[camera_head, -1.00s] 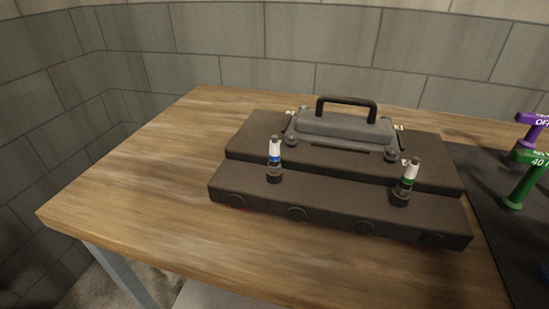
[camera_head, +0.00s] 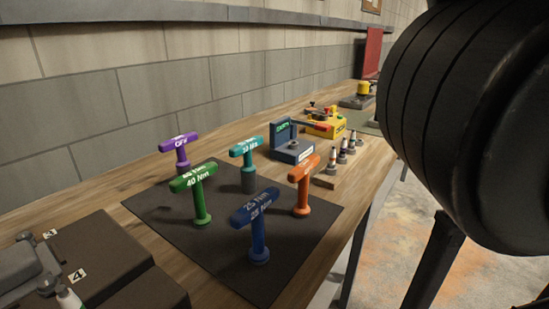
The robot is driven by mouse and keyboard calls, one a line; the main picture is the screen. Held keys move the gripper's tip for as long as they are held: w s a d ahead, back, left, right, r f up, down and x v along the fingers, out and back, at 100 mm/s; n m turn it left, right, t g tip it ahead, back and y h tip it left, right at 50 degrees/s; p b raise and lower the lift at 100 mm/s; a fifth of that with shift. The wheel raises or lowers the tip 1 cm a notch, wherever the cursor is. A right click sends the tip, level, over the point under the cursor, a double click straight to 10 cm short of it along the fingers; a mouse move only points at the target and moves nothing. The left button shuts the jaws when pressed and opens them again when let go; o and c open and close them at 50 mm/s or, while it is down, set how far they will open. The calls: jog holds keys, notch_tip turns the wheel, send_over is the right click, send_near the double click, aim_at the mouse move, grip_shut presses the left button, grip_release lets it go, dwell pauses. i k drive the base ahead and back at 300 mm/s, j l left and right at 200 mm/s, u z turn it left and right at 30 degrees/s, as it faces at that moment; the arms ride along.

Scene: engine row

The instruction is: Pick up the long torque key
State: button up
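Several T-handled torque keys stand upright on a dark mat (camera_head: 212,250). They are a green one (camera_head: 200,204) marked 40 Nm, a dark blue one (camera_head: 258,232) marked 25 Nm, an orange one (camera_head: 302,194), a teal one (camera_head: 247,160) and a purple one (camera_head: 180,147). The green and blue keys are nearest and look the tallest, but I cannot tell for sure which is the long key. My gripper is not in view; a large dark rounded part of my arm fills the right side.
A dark engine block (camera_head: 85,255) with numbered tags sits at the lower left. The table's edge runs along the right; a wall stands behind.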

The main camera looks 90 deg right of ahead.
aim_at(248, 170)
jog(key=j+z, duration=0.1)
jog(key=z, duration=0.35)
jog(key=k+z, duration=0.15)
jog(key=z, duration=0.7)
jog(key=i+z, duration=0.1)
jog(key=k+j+z, duration=0.4)
jog(key=k+z, duration=0.15)
jog(key=k, duration=0.2)
jog(key=k+z, duration=0.3)
jog(key=k+j, duration=0.05)
jog(key=k, duration=0.05)
